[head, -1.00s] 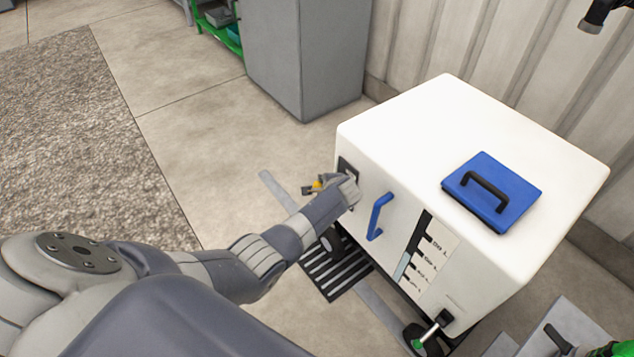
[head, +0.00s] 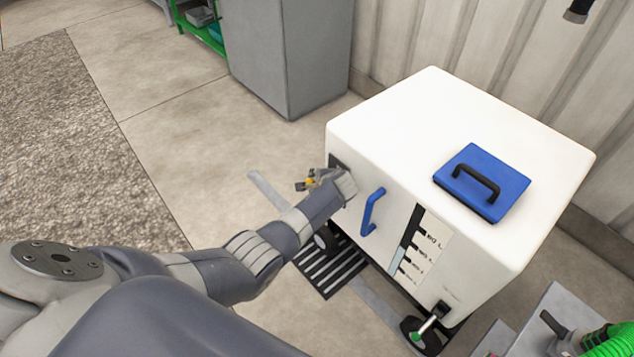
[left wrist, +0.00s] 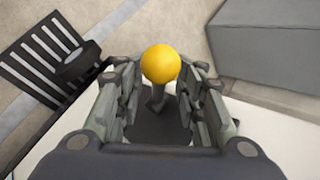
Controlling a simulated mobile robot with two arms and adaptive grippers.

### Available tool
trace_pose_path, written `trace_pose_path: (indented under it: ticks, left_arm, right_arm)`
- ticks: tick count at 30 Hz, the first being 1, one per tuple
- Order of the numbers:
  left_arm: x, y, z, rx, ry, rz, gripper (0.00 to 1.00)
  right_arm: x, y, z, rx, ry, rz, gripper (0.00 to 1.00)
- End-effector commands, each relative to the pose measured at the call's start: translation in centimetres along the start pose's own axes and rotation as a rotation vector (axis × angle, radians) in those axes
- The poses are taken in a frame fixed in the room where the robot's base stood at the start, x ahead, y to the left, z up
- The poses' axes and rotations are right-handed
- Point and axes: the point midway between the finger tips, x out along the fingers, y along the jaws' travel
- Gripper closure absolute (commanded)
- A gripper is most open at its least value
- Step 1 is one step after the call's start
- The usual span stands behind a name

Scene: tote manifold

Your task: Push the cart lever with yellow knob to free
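The white cart (head: 450,130) stands right of centre in the head view. Its lever has a yellow knob (left wrist: 161,64), which shows in the left wrist view on a short stem above a dark plate (left wrist: 158,126). In the head view the knob (head: 310,182) is a small yellow spot at the cart's left edge. My left gripper (left wrist: 161,85) is open, with one finger on each side of the lever. Gaps show between the fingers and the knob. My right gripper is not in view.
The cart has a blue side handle (head: 372,212) near my left arm and a blue lid (head: 483,182) on top. A grey cabinet (head: 290,55) stands behind. A slatted black floor piece (head: 330,268) lies below the arm. Open floor (head: 200,150) lies to the left.

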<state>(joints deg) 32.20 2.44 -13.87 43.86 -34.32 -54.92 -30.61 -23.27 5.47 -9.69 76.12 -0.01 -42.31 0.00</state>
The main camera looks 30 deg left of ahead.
Motion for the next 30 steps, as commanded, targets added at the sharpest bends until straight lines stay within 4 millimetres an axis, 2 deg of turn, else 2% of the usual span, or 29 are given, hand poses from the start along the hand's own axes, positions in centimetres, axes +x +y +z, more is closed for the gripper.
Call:
trace_pose_path:
  ticks: [6,11,20,30]
  left_arm:
    - [-0.1,0.1,0.0,0.0,0.0,0.0,0.68]
    - [-0.9,0.0,0.0,-0.001,0.001,-0.001,0.68]
    - [-4.2,0.1,0.0,-0.002,0.002,0.0,0.68]
    - [-9.1,0.1,-0.1,-0.001,0.003,0.0,0.68]
  right_arm:
    - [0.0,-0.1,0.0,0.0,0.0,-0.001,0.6]
    - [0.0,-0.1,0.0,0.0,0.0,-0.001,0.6]
    - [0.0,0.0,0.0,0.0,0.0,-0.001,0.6]
    - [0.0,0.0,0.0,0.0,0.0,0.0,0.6]
